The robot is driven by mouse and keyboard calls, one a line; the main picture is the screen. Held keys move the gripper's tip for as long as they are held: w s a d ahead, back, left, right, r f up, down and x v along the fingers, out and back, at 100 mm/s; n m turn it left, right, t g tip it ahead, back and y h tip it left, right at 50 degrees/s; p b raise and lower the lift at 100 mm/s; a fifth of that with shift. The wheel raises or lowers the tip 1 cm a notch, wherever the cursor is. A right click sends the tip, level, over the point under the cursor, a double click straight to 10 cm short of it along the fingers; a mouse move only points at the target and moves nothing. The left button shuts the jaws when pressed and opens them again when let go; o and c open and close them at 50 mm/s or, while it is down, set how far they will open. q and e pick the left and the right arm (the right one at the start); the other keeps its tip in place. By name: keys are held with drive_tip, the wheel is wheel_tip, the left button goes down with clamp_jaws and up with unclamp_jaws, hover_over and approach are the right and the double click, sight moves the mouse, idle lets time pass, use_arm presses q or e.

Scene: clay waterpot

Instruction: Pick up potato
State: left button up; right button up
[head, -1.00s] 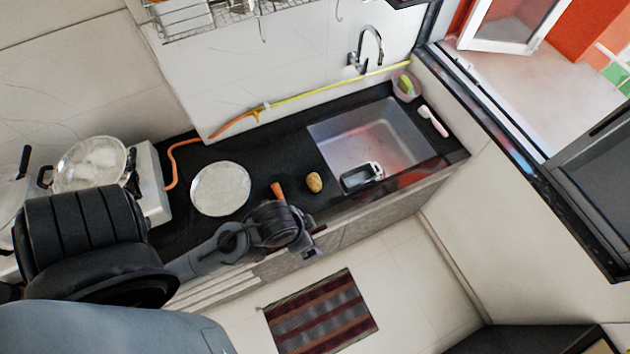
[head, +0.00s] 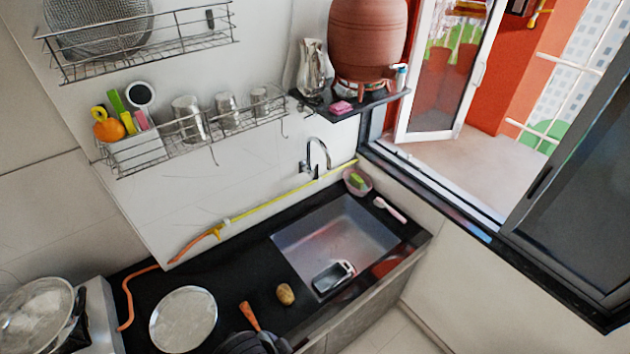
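The potato (head: 286,294) is a small yellow-brown lump on the black counter (head: 238,272), between the sink and an orange-handled object (head: 249,315). A dark part of my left arm shows at the bottom edge, just below the orange handle and lower left of the potato. Its fingertips are not visible, so I cannot tell whether the gripper is open or shut. The potato looks free, with nothing touching it. My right gripper is not in view.
A round pale plate (head: 183,319) lies left of the potato. The sink (head: 335,243) is to the right, holding a dark container (head: 333,276). A stove with a pan (head: 38,312) is at far left. A yellow-orange hose (head: 285,199) runs along the wall.

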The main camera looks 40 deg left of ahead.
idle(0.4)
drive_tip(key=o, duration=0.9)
